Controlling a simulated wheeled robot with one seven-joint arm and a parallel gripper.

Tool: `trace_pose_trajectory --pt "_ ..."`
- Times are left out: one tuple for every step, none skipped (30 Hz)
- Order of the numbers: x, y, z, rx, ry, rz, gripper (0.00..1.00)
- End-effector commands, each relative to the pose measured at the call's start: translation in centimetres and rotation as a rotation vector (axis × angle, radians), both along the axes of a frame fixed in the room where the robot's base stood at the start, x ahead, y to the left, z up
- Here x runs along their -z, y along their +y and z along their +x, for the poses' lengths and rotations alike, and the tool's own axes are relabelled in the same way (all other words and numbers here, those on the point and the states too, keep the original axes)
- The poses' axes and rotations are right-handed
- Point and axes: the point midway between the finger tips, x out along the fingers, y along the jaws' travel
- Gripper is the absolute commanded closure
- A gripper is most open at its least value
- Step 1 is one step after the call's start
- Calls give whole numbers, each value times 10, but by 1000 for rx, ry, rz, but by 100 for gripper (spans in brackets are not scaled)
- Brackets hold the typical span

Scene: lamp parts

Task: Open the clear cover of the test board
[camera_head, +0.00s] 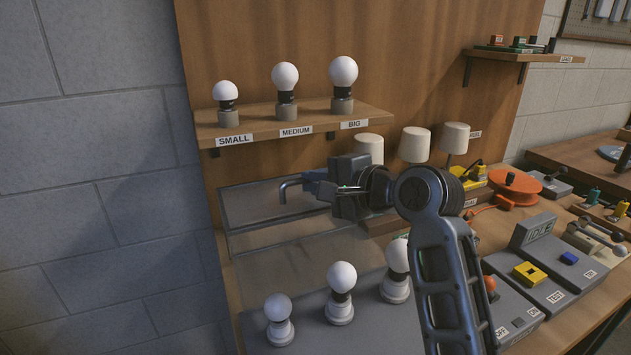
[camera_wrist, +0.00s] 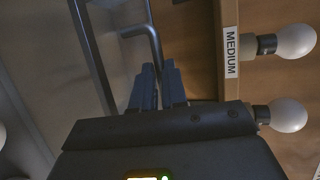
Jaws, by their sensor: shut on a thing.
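The clear cover (camera_head: 262,209) is a see-through panel with a dark frame, raised at an angle behind the bulbs of the test board (camera_head: 253,326). Its exact tilt is hard to tell. A bent grey handle (camera_head: 289,184) stands out from it, and the handle also shows in the wrist view (camera_wrist: 152,39). My gripper (camera_head: 309,182) is shut on the handle; in the wrist view its fingertips (camera_wrist: 157,82) are together around the handle's end. Several white bulbs stand on the board, including one at front left (camera_head: 278,306). My arm hides part of the cover's right side.
A wall shelf (camera_head: 265,131) with three bulbs, labelled SMALL, MEDIUM and BIG, is just above my gripper. Cream lampshades (camera_head: 415,145) stand behind my wrist. A grey control box (camera_head: 545,285) with yellow and blue buttons lies at right. The left wall is close.

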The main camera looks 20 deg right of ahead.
Motion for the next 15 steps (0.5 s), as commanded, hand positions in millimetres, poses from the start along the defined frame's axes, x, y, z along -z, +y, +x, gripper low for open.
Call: trace_pose_trajectory --pt "4 0 -6 0 -18 -1 100" --pt "4 0 -10 0 -35 -1 100" --pt "4 0 -17 0 -64 0 100" --pt "4 0 -22 0 -90 0 100" --pt "5 0 -28 0 -116 -1 100" --pt "5 0 -36 -1 -152 -1 100" --pt "5 0 -42 0 -181 -1 100" --pt "5 0 -48 -1 -205 0 100" --pt "4 0 -53 -1 -233 -1 100" --pt "3 0 -57 0 -252 1 100" --pt "2 0 -61 0 -267 -1 100" --pt "2 0 -64 0 -285 -1 100" --pt "1 0 -66 -1 -297 0 100" --pt "0 0 -68 -1 -305 0 100" --pt "-1 0 -70 -1 -314 -1 100"
